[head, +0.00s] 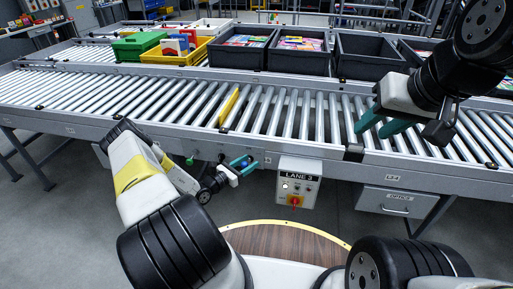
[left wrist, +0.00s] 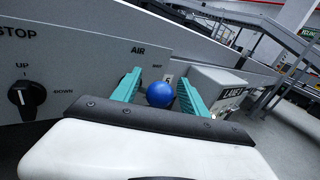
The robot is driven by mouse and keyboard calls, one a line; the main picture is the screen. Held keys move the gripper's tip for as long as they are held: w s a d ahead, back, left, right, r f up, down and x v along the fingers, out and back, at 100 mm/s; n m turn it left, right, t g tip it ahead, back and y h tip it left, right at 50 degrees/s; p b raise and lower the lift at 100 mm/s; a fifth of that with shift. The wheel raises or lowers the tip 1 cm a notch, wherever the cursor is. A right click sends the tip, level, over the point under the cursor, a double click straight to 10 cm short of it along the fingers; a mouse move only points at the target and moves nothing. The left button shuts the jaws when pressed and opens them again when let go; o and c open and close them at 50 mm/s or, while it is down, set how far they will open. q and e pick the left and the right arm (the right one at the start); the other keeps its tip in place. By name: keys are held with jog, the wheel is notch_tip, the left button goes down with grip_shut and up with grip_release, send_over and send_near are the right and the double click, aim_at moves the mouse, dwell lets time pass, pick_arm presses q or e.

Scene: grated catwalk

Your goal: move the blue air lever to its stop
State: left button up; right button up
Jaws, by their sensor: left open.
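The blue air lever shows as a round blue knob (left wrist: 160,94) in front of a grey panel marked AIR (left wrist: 95,65) in the left wrist view. My left gripper (left wrist: 158,92) is open, with one teal finger on each side of the knob; I cannot tell whether either touches it. In the head view my left gripper (head: 240,164) is low at the conveyor's front side, with the blue knob (head: 243,165) partly hidden at its fingers. My right gripper (head: 382,124) is over the rollers at the right, its two teal fingers apart and nothing visible between them.
A black rotary switch (left wrist: 27,96) marked UP and DOWN sits left on the panel. The LANE 3 box (head: 298,183) with a red-and-yellow switch hangs right of my left gripper. A yellow divider (head: 229,107) stands on the rollers. Bins (head: 240,58) line the back.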

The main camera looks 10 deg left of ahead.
pick_arm(q)
jog(key=shift+w+d, duration=0.3)
jog(key=shift+w, duration=0.05)
grip_shut()
jog(key=shift+s, duration=0.1)
jog(key=shift+f, duration=0.1)
